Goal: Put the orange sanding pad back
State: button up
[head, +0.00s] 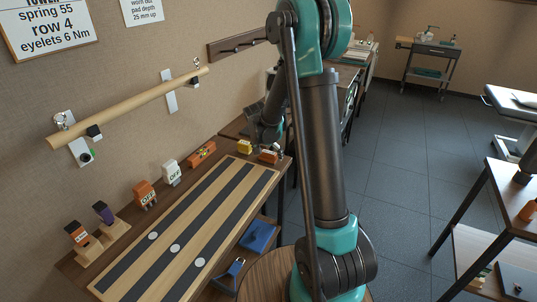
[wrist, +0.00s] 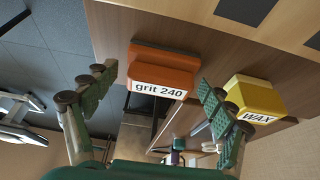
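The orange sanding pad, a block labelled "grit 240" (wrist: 160,72), lies on the brown wooden bench top in the wrist view. In the head view the orange pad (head: 268,157) is at the far end of the bench, partly hidden by my gripper. My gripper (wrist: 152,95) is open, with one green finger on each side of the pad in the picture. A gap shows between the pad and each finger, and nothing is held. My gripper (head: 277,150) appears small and partly hidden by my arm in the head view.
A yellow "WAX" block (wrist: 258,97) sits close beside the right finger. Along the bench stand an orange case (head: 201,153), a white "OFF" block (head: 171,172) and an orange "OFF" block (head: 144,194). A blue box (head: 258,236) lies below the bench's right edge.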

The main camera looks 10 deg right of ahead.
jog(key=shift+r, duration=0.1)
jog(key=v, duration=1.2)
jog(key=s+d+f+n+y, duration=0.1)
jog(key=s+d+f+n, duration=0.1)
jog(key=s, duration=0.7)
jog(key=s+d+f+n, duration=0.2)
jog(key=s+f, duration=0.1)
jog(key=s, duration=0.6)
jog(key=s+d+f+n+y, duration=0.1)
jog(key=s+d+f+n, duration=0.1)
jog(key=s, duration=0.6)
jog(key=shift+s+d+f+n+t+y, duration=0.3)
jog(key=shift+s+d+f+n, duration=0.1)
jog(key=shift+f+n, duration=0.15)
jog(key=shift+r, duration=0.1)
